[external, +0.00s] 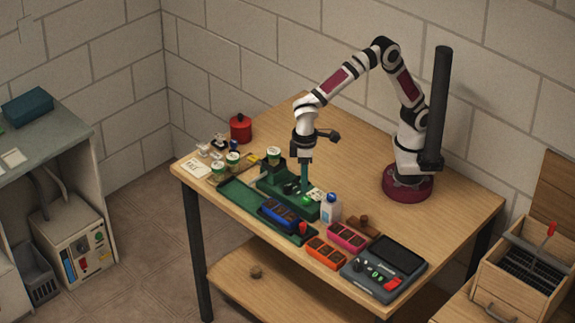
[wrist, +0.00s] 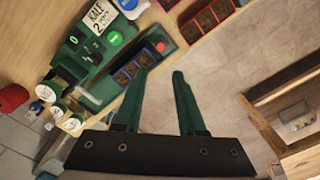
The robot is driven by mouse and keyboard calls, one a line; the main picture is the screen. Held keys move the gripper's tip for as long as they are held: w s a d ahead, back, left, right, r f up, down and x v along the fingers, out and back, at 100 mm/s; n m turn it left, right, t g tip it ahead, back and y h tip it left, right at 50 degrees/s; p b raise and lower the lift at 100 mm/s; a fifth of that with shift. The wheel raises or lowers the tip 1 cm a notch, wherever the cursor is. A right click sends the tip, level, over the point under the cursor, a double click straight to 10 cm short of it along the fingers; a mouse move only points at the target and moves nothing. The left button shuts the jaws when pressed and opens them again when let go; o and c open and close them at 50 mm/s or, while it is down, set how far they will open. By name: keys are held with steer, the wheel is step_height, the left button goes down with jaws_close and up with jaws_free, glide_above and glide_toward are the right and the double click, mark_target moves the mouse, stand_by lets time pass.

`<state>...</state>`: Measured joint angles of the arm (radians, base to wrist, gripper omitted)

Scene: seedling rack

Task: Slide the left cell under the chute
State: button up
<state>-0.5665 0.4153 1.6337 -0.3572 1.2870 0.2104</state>
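A blue seedling tray (external: 279,218) with a short row of brown soil cells sits on a green base with raised edges (external: 238,193). It also shows in the wrist view (wrist: 136,70), just beyond my left finger. Behind it stands a dark green station (external: 270,185) with a jar (external: 273,153) on top, a white label and a green light. I cannot clearly make out the chute or which cell is under it. My gripper (wrist: 161,73) is open and empty, its two green fingers apart. In the external view its fingers point down over the station, above and behind the tray.
A red knob (external: 303,228) is at the tray's right end. A white bottle (external: 331,207), a pink tray (external: 347,236), an orange tray (external: 325,253) and a grey console (external: 383,270) stand to the right. Small jars (external: 218,168) and a red canister (external: 240,128) are at the left.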

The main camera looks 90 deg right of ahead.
mark_target(303, 224)
step_height(303, 224, down, 16)
steer(key=shift+a+r, duration=0.1)
steer(key=shift+a, duration=0.05)
jaws_close()
stand_by(1.4)
